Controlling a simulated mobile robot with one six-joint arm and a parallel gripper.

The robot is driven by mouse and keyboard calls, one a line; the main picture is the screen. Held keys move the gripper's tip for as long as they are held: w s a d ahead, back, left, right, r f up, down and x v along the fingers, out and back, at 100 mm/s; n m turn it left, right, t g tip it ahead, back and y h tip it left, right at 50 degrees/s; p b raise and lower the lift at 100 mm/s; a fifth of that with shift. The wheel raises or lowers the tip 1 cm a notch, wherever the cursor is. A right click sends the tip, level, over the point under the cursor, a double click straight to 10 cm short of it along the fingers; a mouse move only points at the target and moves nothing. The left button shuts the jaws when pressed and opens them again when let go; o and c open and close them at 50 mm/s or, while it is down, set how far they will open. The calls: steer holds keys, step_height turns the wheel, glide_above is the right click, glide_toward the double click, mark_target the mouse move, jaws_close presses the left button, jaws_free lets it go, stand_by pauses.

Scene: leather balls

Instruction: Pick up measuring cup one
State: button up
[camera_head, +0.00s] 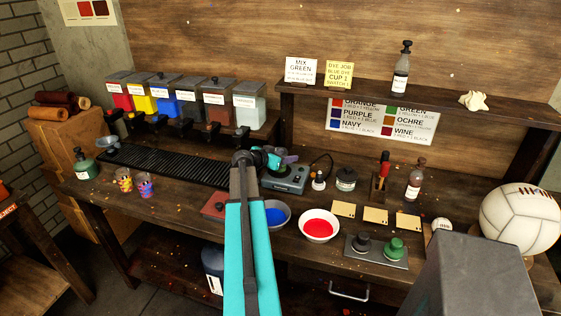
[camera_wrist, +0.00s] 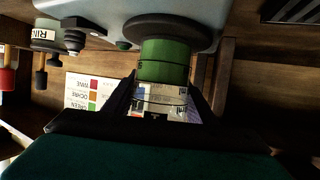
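A clear cup with black graduation marks and a green band of contents (camera_wrist: 163,62) shows in the wrist view, which is upside down. It meets the round dark plate of a grey device (camera_head: 287,178). My gripper (camera_head: 268,157) is above this device in the head view, and its dark fingers (camera_wrist: 163,90) lie on either side of the cup. I cannot tell whether they press on it. No number on the cup is legible. Two small paint-stained cups, one left (camera_head: 124,180) and one right (camera_head: 145,187), stand on the bench at left.
A blue-filled bowl (camera_head: 275,213) and a red-filled bowl (camera_head: 319,225) stand in front of the device. A small jar (camera_head: 319,181) and a dark inkwell (camera_head: 346,179) are to its right. Colour dispensers (camera_head: 205,105) line the back, and a shelf (camera_head: 430,105) overhangs the right.

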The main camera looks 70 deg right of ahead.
mark_target(284, 149)
steer(key=c, duration=0.7)
steer(key=shift+r, duration=0.35)
steer(key=shift+c, duration=0.2)
steer(key=shift+r+b, duration=0.9)
steer(key=shift+r, duration=0.35)
steer(key=shift+a+r, duration=0.15)
steer(key=shift+a, duration=0.15)
steer(key=s+a+r+b, duration=0.1)
steer(key=a+b, duration=0.4)
steer(key=a, duration=1)
steer(key=shift+r, duration=0.25)
steer(key=shift+a, duration=0.2)
